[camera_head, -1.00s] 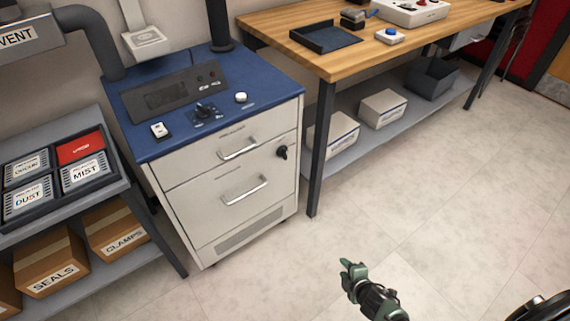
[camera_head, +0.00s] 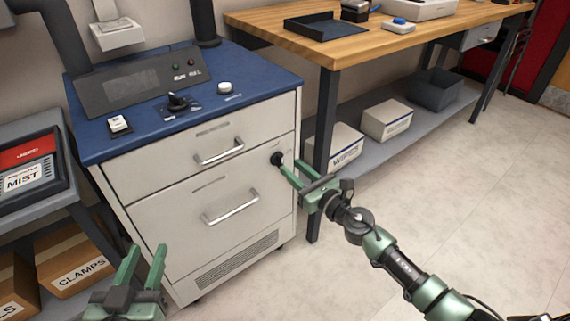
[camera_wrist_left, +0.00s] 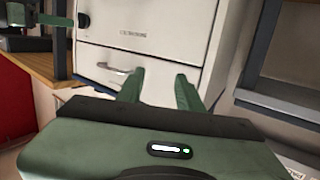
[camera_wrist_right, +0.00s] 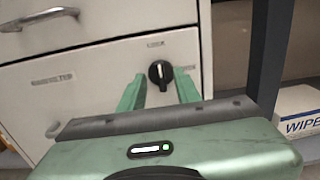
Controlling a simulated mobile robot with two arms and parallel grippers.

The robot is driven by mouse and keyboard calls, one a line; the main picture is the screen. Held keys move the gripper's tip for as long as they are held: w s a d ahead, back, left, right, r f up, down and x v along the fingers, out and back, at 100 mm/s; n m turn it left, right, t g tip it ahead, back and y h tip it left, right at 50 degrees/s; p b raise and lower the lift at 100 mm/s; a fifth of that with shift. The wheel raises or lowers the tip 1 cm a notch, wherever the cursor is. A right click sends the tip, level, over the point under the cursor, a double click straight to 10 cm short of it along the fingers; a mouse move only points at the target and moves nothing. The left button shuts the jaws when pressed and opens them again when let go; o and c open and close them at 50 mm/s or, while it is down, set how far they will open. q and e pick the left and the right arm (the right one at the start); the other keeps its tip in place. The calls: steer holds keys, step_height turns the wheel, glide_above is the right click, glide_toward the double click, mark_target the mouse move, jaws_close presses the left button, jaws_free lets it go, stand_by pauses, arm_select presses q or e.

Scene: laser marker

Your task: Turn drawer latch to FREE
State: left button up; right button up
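In the right wrist view the knob (camera_wrist_right: 160,73) has an upright grip with a pale mark, below a small label that seems to read LOCK. My right gripper (camera_head: 291,168) is open at the latch; in the right wrist view its fingers (camera_wrist_right: 161,86) stand on either side of the knob. I cannot tell whether they touch it. My left gripper (camera_head: 147,250) is open and empty, low in front of the cabinet; its fingers (camera_wrist_left: 159,78) also show in the left wrist view.
The white cabinet (camera_head: 160,212) has two drawer handles (camera_head: 218,152) and a blue top with controls. A wooden workbench (camera_head: 385,46) stands to the right, its dark leg (camera_head: 326,125) close beside my right gripper. A shelf with boxes (camera_head: 75,257) stands left.

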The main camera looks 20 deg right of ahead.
mark_target(282, 160)
arm_select(q)
steer(key=shift+w+d+r+t, duration=0.1)
steer(key=shift+r+t, duration=0.1)
steer(key=shift+r, duration=0.15)
steer(key=shift+w+d+r+t, duration=0.1)
steer(key=shift+r+t, duration=0.1)
steer(key=shift+r, duration=0.15)
arm_select(e)
steer(key=shift+x, duration=2.1)
steer(key=shift+f, duration=0.1)
jaws_close()
